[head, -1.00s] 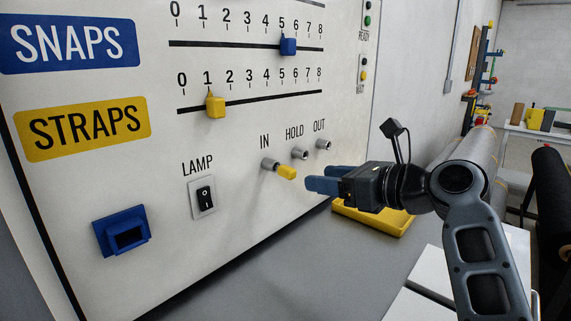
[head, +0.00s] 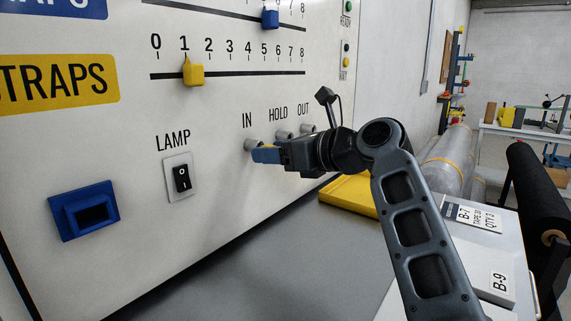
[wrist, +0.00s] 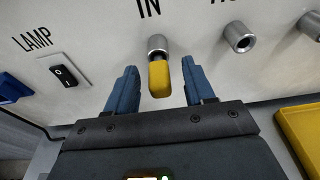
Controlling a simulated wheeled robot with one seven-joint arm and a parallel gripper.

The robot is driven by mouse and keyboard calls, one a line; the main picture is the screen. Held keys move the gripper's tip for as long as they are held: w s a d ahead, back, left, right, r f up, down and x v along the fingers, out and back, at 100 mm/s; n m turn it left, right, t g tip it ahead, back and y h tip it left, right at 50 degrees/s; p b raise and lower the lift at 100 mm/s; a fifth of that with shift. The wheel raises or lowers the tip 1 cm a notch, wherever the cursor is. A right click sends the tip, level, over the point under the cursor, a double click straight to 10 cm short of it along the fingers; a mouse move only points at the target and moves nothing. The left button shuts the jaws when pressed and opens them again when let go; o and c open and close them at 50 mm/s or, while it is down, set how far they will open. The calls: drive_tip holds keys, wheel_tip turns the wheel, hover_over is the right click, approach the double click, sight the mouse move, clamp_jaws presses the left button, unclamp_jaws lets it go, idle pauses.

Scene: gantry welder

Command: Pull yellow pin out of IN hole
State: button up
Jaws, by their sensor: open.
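The yellow pin (wrist: 160,79) sits in the IN hole (wrist: 157,43), a metal sleeve on the white panel, with its yellow head sticking out. In the head view the IN hole (head: 252,144) shows, while the pin is mostly hidden by my fingers. My gripper (wrist: 160,88) is open, with its blue fingers on either side of the pin's head. In the wrist view there are gaps between each finger and the pin. It also shows in the head view (head: 266,153), reaching in from the right.
The HOLD sleeve (wrist: 239,37) and OUT sleeve (head: 308,129) are just right of IN. A lamp switch (head: 182,178) and a blue socket (head: 84,211) are to the left. A yellow tray (head: 350,194) lies below on the grey bench (head: 270,260).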

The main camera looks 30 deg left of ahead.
drive_tip(key=shift+a, duration=0.2)
clamp_jaws()
idle(0.5)
drive_tip(key=f+p+v, duration=0.1)
drive_tip(key=p+v, duration=0.5)
idle(2.1)
